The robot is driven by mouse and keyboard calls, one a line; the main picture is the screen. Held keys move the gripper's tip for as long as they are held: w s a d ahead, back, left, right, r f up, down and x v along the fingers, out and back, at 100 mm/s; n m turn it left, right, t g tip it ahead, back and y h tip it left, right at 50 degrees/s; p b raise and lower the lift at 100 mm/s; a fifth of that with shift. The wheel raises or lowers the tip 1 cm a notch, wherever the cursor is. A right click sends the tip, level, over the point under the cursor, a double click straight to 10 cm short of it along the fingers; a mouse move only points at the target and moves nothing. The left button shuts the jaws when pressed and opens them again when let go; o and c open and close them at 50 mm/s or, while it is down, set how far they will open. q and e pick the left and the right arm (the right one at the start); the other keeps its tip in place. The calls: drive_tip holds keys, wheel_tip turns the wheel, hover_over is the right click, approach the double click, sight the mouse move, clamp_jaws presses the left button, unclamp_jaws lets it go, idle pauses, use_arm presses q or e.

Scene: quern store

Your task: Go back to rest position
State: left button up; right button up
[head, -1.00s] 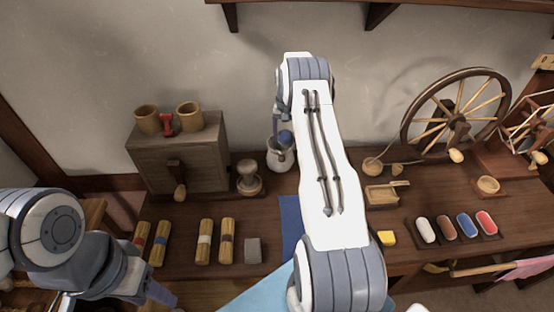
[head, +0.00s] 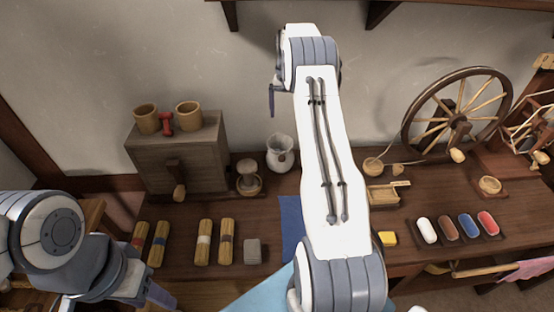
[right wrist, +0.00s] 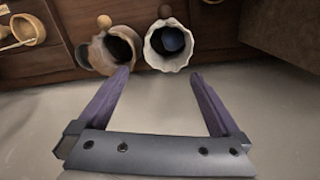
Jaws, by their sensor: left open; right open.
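My right arm rises through the middle of the head view. One finger of my right gripper (head: 271,101) shows up against the wall, above the white jug (head: 280,153). In the right wrist view the right gripper (right wrist: 157,78) is open with nothing between its fingers. Beyond it there, the white jug (right wrist: 172,46) with a wavy rim stands with something dark blue inside. A brown jug (right wrist: 116,50) stands beside it; in the head view my arm seems to hide it. My left gripper (head: 160,296) is low at the left, mostly hidden or cut off.
A drawer cabinet (head: 178,155) with two wooden cups stands at the back left. Several wrapped bundles (head: 204,242) and a grey block (head: 252,251) lie in front. A spinning wheel (head: 457,112), a yellow block (head: 388,238) and a tray of coloured pieces (head: 457,240) are at the right.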

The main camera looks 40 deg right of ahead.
drive_tip(key=shift+r, duration=0.2)
idle(0.3)
drive_tip(key=w+a+r+n, duration=0.1)
drive_tip(key=a+r+n, duration=0.3)
drive_tip(key=a, duration=1)
drive_tip(key=s+a+r+n, duration=0.2)
drive_tip(key=s+a, duration=0.2)
drive_tip(key=a, duration=0.3)
drive_tip(key=s+a+r+n+p, duration=0.1)
drive_tip(key=s+a+r, duration=0.2)
drive_tip(key=a, duration=0.5)
drive_tip(key=s+a+r+n, duration=0.2)
drive_tip(key=s+a, duration=0.2)
drive_tip(key=a, duration=0.3)
drive_tip(key=s+a+n, duration=0.3)
drive_tip(key=s, duration=1)
drive_tip(key=s+a+f+n+y+p, duration=0.1)
drive_tip(key=s+a+n, duration=0.3)
drive_tip(key=s, duration=0.9)
drive_tip(key=shift+f, duration=0.2)
